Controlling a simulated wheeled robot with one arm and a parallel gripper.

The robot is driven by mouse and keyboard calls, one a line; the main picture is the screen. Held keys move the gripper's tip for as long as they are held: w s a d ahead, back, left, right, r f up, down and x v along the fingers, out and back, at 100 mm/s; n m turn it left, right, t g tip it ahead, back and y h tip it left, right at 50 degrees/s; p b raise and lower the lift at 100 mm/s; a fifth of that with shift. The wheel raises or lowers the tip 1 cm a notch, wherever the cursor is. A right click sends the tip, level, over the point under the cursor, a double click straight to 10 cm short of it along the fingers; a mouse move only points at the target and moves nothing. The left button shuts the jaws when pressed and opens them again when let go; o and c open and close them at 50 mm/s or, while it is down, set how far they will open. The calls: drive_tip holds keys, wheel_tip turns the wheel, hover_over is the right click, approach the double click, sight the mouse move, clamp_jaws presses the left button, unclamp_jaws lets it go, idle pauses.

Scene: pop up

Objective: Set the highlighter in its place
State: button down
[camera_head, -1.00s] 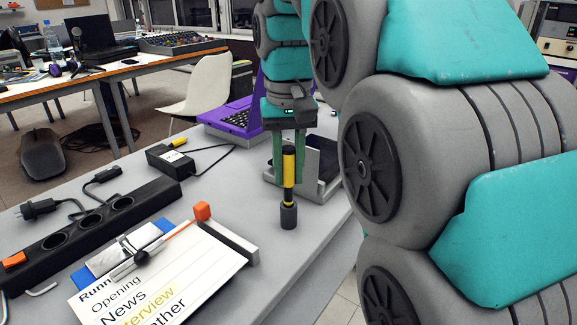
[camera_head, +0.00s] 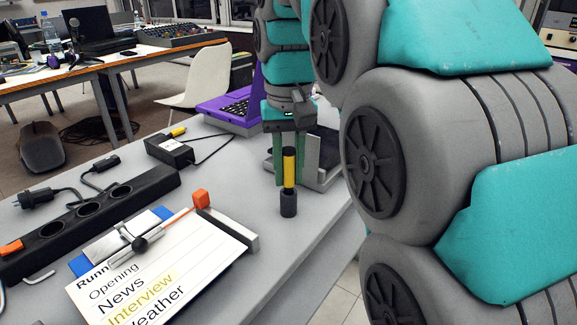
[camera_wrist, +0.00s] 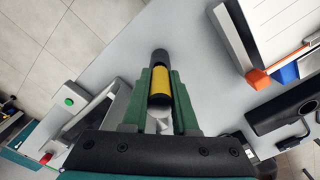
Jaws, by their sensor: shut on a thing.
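The highlighter (camera_head: 289,168), yellow with a black upper end, stands upright in the head view. Its lower end meets a short dark cylindrical holder (camera_head: 288,205) on the grey table and appears to be inside its mouth; how deep is hidden. My gripper (camera_head: 288,172) points down with its green fingers shut on the highlighter. In the wrist view the yellow barrel (camera_wrist: 160,82) lies between the two fingers, with the dark holder (camera_wrist: 160,57) just beyond the fingertips.
A clipboard with a printed sheet (camera_head: 170,270), a black power strip (camera_head: 90,220) and a black adapter (camera_head: 175,150) lie to the left. A purple laptop (camera_head: 230,110) and a grey stand (camera_head: 318,165) are behind. The table's right edge is close.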

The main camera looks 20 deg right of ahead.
drive_tip(key=shift+f+b, duration=0.3)
drive_tip(key=shift+f, duration=0.55)
drive_tip(key=c, duration=0.6)
unclamp_jaws()
drive_tip(key=shift+r, duration=0.1)
